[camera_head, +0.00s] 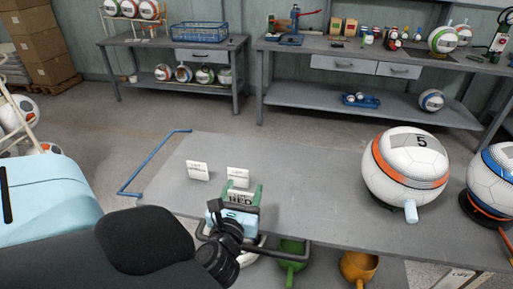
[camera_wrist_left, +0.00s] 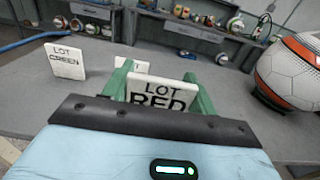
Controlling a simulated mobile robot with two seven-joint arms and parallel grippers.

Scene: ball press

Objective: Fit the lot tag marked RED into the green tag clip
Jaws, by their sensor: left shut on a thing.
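The white lot tag marked RED (camera_head: 241,197) is at my left gripper (camera_head: 232,213), which is shut on it. In the left wrist view the RED tag (camera_wrist_left: 161,92) stands up beyond the dark gripper edge, its lower part hidden. I cannot tell whether the tag is seated in the clip. My right gripper is out of view.
A lot tag marked GREEN (camera_wrist_left: 64,61) stands to the left on the grey table (camera_head: 310,190). A large ball marked 5 (camera_head: 405,168) sits at the right. Green and orange containers (camera_head: 357,267) are below the front edge.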

